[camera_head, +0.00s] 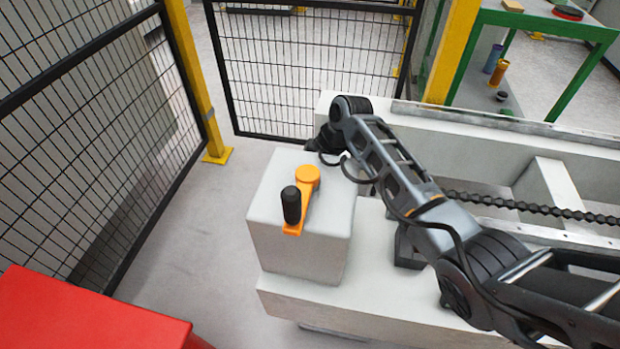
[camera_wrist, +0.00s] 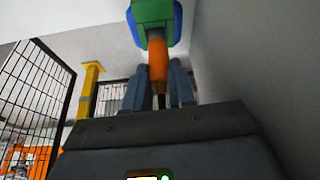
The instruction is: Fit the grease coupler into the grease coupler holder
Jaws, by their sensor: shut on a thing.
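In the wrist view my gripper (camera_wrist: 158,76) has its two grey fingers on either side of an orange cylinder, which I take as the grease coupler (camera_wrist: 158,58). The gripper is shut on it. The coupler's narrower far end meets a green and blue block, probably the grease coupler holder (camera_wrist: 176,22), at the top of the picture. I cannot tell whether the end is inside the block or only in front of it. In the head view my arm reaches behind the light grey box, and the gripper, coupler and holder are hidden there.
A light grey box (camera_head: 290,245) with an orange crank (camera_head: 307,178) and black knob stands beside my arm. A pale wall (camera_wrist: 235,60) is close on the right in the wrist view. Mesh fencing (camera_head: 310,75), a green-framed table (camera_head: 545,25) and a red surface (camera_head: 80,315) surround the area.

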